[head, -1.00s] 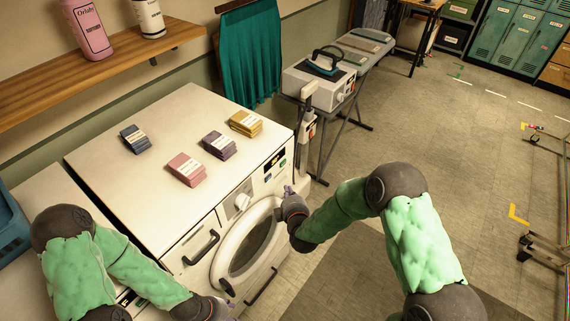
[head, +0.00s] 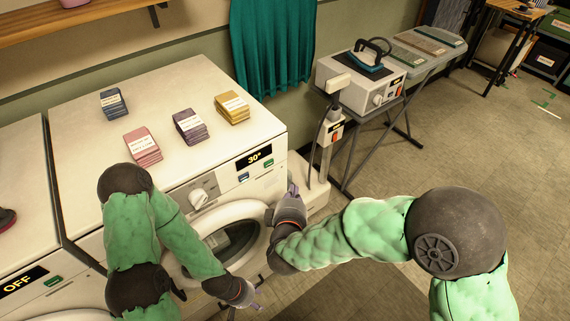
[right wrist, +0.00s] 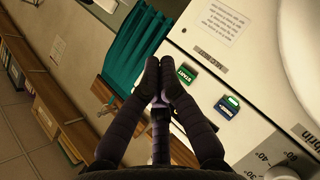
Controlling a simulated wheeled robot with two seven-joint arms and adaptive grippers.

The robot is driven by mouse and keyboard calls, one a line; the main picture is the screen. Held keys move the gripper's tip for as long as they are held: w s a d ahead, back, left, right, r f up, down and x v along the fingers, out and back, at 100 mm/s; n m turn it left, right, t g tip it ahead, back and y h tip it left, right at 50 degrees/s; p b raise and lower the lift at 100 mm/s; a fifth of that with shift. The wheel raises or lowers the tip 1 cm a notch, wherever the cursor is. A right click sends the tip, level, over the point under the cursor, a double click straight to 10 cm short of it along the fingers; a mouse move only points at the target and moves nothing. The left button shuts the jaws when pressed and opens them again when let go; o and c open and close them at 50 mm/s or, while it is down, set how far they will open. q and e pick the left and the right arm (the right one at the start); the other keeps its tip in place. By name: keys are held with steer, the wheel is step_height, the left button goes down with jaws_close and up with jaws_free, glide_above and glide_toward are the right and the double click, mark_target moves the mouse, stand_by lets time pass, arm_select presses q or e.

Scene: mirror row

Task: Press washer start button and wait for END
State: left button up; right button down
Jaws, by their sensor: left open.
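The white washer (head: 150,90) stands at the left of the head view, its door closed. Its display (head: 254,157) reads 30°. Below the display are a blue button (head: 243,177) and a green button (head: 269,163). The right wrist view shows the green button marked START (right wrist: 187,74) and the blue button (right wrist: 227,106). My right gripper (head: 293,188) is at the washer's right front edge. In the right wrist view its fingertips (right wrist: 159,66) are together and empty, just beside START; contact cannot be told. My left gripper (head: 248,304) is open and low before the door.
Pink, purple, yellow and dark blue labelled stacks lie on the washer top. Another machine (head: 20,190) at the left shows OFF (head: 20,282). An iron (head: 368,57) on its grey-white unit (head: 350,85) stands at the right, beyond a post.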

mark_target(269, 163)
steer(key=shift+s, duration=0.1)
stand_by(0.3)
steer(key=w+a+b, duration=0.1)
steer(key=w+a, duration=0.4)
steer(key=w, duration=0.2)
stand_by(0.4)
steer(key=shift+w+a, duration=0.1)
stand_by(1.3)
